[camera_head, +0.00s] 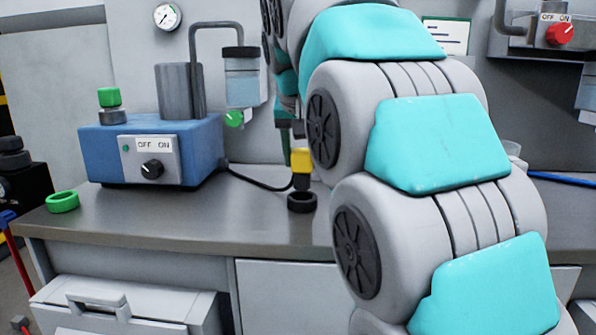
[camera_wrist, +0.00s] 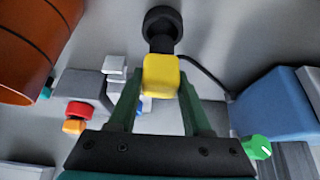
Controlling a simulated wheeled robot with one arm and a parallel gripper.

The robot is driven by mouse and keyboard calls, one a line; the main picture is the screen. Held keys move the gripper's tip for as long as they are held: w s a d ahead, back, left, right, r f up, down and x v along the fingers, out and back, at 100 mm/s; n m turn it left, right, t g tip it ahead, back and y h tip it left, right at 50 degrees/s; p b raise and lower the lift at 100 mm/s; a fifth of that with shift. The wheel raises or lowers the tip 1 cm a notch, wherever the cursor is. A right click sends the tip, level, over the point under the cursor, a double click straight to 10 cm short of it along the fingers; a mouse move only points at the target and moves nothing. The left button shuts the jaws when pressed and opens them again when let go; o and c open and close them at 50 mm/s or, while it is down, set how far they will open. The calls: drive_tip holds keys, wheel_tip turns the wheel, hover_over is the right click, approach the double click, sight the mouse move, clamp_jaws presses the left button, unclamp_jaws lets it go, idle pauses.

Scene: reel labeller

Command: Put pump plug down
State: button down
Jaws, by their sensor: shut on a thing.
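The pump plug (camera_head: 301,161) is yellow on top with a black lower part, and a black cable runs from it to the blue pump (camera_head: 150,150). My gripper (camera_head: 296,136) comes down from above and is shut on the yellow part, which also shows between the fingers in the wrist view (camera_wrist: 161,70). The plug is upright, with its black end directly over or at a black ring-shaped holder (camera_head: 302,203) on the bench; the holder also shows in the wrist view (camera_wrist: 162,14). I cannot tell whether the plug's end is seated in it.
A green ring (camera_head: 62,202) lies on the grey bench (camera_head: 180,225) at the left. The pump has an OFF/ON knob (camera_head: 152,168) and a green-capped part. My arm hides much of the right side. The bench front near the holder is clear.

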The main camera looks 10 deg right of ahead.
sight(302, 173)
drive_tip(key=shift+f, duration=1.7)
drive_tip(key=shift+f, duration=0.2)
drive_tip(key=shift+c, duration=1.7)
unclamp_jaws()
drive_tip(key=shift+r, duration=0.1)
